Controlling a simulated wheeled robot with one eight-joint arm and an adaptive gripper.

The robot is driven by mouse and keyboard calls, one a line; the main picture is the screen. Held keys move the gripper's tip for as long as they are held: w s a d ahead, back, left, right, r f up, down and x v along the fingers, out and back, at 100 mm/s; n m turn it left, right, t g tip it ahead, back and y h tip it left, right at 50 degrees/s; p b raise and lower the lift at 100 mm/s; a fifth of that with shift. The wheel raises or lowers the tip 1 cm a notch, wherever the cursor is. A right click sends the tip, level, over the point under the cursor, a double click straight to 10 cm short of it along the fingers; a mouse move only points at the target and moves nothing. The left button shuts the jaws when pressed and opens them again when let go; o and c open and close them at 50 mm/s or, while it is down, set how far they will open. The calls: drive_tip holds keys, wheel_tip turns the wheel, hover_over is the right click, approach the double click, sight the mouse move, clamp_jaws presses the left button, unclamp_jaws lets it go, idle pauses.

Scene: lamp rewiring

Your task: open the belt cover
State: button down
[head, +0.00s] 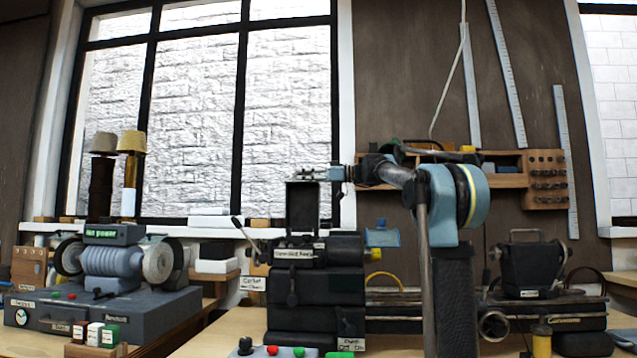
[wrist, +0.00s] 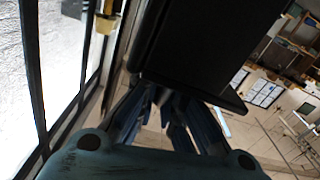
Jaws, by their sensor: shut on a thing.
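The belt cover (head: 303,207) is a dark, flat panel on top of the black lathe headstock (head: 318,250). It stands upright, its face toward the head camera. My gripper (head: 308,174) reaches in from the right and is at the cover's top edge, shut on it. In the wrist view, the dark cover (wrist: 205,45) fills the upper middle. My gripper's bluish fingers (wrist: 165,108) are at its lower edge, and the fingertips are partly hidden by it.
A bench grinder (head: 112,262) stands at the left, with two lamp-like pieces (head: 130,143) behind it. A window is behind the cover. A wooden tool rack (head: 480,170) hangs at the right, and the tailstock (head: 530,265) is below it. Coloured buttons (head: 272,351) sit in front.

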drive_tip(key=shift+s, duration=0.65)
drive_tip(key=shift+s+f, duration=0.1)
drive_tip(key=shift+s, duration=0.4)
drive_tip(key=c, duration=1.7)
unclamp_jaws()
drive_tip(key=shift+d, duration=0.15)
drive_tip(key=d, duration=1.1)
drive_tip(key=shift+s+d, duration=0.2)
drive_tip(key=shift+d, duration=0.2)
